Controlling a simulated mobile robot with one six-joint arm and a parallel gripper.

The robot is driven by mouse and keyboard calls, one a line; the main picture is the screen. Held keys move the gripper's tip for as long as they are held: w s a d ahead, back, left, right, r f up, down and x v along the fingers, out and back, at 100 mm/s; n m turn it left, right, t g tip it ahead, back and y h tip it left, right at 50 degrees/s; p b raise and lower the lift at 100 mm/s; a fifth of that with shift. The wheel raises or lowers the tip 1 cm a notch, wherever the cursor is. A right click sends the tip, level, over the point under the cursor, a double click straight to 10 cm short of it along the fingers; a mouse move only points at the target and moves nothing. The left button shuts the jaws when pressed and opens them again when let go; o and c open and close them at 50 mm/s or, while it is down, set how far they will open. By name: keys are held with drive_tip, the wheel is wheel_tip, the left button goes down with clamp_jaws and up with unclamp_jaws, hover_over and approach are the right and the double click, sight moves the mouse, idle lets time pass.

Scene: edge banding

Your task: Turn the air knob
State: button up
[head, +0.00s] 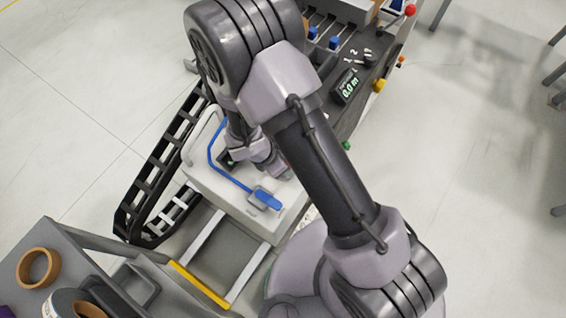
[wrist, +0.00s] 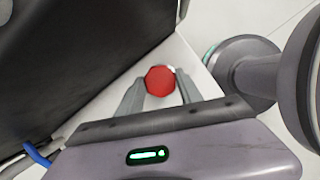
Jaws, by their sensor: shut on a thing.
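A red round knob (wrist: 160,81), which looks like the air knob, shows in the wrist view at the edge of a white surface. My gripper (wrist: 159,77) has one finger on each side of it and is shut on it. The knob's shaft and any marking are hidden. In the head view my arm covers the knob, and my wrist reaches down over the white machine part (head: 213,177).
A blue hose (head: 213,160) runs along the white part to a blue fitting (head: 265,199). A black cable chain (head: 165,172) lies at left. A display (head: 347,88) reads 0.0 m. A grey cart (head: 75,262) with tape rolls stands lower left. A dark panel (wrist: 90,50) rises close to my gripper.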

drive_tip(key=o, duration=1.4)
drive_tip(key=shift+c, duration=0.2)
drive_tip(key=p+v, duration=0.9)
drive_tip(key=v, duration=0.8)
drive_tip(key=shift+r+p, duration=0.25)
drive_tip(key=shift+p, duration=0.05)
drive_tip(key=shift+s+a, duration=0.1)
